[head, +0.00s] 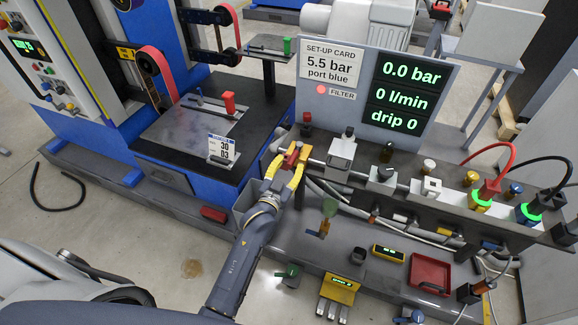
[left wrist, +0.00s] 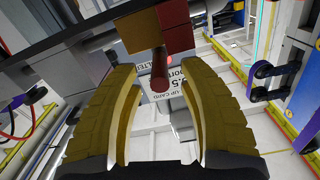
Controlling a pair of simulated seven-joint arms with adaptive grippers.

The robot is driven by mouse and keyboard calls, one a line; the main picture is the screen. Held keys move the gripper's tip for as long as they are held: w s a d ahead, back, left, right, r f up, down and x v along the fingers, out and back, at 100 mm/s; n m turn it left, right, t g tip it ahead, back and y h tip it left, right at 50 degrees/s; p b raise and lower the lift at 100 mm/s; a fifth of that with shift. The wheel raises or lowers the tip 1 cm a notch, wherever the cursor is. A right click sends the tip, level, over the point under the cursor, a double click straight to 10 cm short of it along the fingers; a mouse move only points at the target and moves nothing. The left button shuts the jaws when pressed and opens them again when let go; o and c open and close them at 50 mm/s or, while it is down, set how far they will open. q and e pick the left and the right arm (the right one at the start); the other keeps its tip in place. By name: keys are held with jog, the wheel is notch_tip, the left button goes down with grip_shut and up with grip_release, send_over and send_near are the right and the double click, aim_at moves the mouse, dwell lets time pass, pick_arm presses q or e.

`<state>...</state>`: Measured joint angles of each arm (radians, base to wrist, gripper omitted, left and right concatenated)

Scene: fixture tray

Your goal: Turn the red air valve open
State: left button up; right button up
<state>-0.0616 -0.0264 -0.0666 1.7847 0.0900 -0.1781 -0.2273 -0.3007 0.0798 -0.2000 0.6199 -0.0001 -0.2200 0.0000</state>
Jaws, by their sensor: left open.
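The red air valve (head: 293,154) sits at the left end of the pipe line on the fixture, with a brass-coloured body beside its red part. In the left wrist view its red handle (left wrist: 160,72) sticks out from the gold and red block (left wrist: 156,30) toward my gripper. My left gripper (head: 284,171) is at the valve, its yellow fingers spread. In the left wrist view the fingers (left wrist: 155,82) stand on either side of the handle, with gaps visible. The display (head: 400,96) reads 0.0 bar, 0 l/min and drip 0. My right gripper is not in view.
A set-up card (head: 331,65) reads 5.5 bar, port blue. Other fittings, such as a grey block (head: 341,154), line the pipe to the right. Red and black hoses end at lit yellow and blue ports. A red tray (head: 430,272) lies on the lower shelf.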

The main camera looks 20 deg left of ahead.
pick_arm(q)
jog(key=shift+c, duration=0.2)
grip_shut()
dwell(0.4)
